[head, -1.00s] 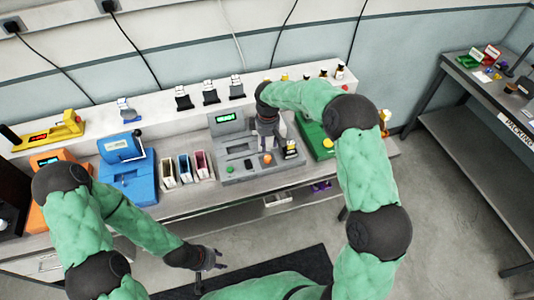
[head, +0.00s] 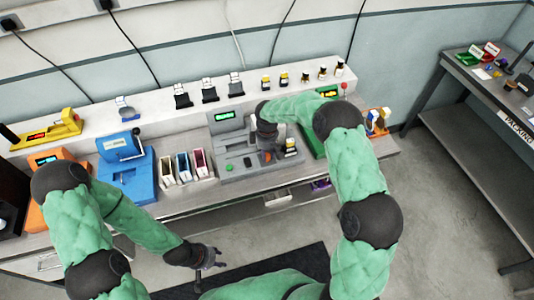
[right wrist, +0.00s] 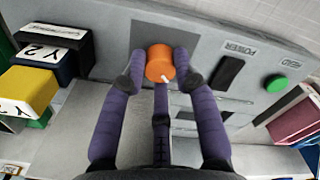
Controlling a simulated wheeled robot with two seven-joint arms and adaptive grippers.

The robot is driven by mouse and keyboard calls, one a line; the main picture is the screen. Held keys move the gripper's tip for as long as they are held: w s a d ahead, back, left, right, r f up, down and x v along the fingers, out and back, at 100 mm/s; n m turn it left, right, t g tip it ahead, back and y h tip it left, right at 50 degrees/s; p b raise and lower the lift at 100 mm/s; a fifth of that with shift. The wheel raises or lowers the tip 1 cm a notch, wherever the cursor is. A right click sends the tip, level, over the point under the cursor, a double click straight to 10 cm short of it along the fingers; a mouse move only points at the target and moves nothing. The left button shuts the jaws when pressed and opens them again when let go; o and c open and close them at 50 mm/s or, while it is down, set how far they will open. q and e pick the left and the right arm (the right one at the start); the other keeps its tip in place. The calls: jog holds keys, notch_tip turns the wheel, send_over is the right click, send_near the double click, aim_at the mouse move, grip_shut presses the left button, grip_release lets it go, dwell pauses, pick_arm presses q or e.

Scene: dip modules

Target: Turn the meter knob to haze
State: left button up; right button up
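The grey meter (head: 228,138) stands on the bench with a lit green display (head: 225,116). Its orange knob (right wrist: 160,62) is at the middle of the right wrist view, with a short white pointer toward the picture's bottom, slightly right. My right gripper (right wrist: 160,66) has a purple finger on each side of the knob, both appearing to touch it, and a third finger below. In the head view my right gripper (head: 267,144) is over the meter's right part. No setting names are readable around the knob. My left gripper (head: 208,260) hangs empty with fingers spread, in front of the bench.
On the meter's face are a black POWER switch (right wrist: 228,72) and a green READ button (right wrist: 276,83). Yellow and dark labelled blocks (right wrist: 30,88) sit close on the left. Red-white holders (head: 201,163) and a blue device (head: 130,178) stand left of the meter.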

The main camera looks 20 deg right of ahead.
grip_shut()
jog(key=m+b, duration=0.2)
jog(key=m, duration=0.1)
jog(key=shift+m, duration=0.3)
jog(key=m+b, duration=0.2)
jog(key=m, duration=0.2)
jog(key=shift+m, duration=0.3)
jog(key=m+b, duration=0.2)
jog(key=m, duration=0.3)
jog(key=shift+m+b, duration=0.5)
jog(key=shift+m, duration=1.9)
